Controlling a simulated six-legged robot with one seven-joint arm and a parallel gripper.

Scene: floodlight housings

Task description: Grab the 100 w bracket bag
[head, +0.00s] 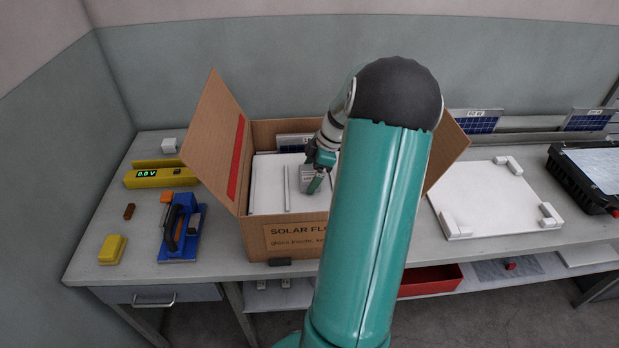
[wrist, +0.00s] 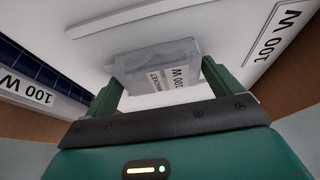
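The 100 W bracket bag (wrist: 155,68) is a clear greyish packet with a white label reading "100 W" and "BRACKET". In the head view the bag (head: 311,178) is inside the open cardboard box (head: 260,226), over the white insert (head: 267,182). My gripper (wrist: 161,80) has its two green fingers on either side of the bag, close against its edges. I cannot tell whether they press on it or whether the bag is off the insert. In the head view my gripper (head: 318,172) reaches down into the box.
Solar panels labelled "100 W" (wrist: 32,80) stand beside the insert. The box flaps (head: 213,135) stand open around my arm. A yellow meter (head: 160,174), a blue tool (head: 181,228) and a yellow block (head: 113,249) lie left; a white panel (head: 490,200) lies right.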

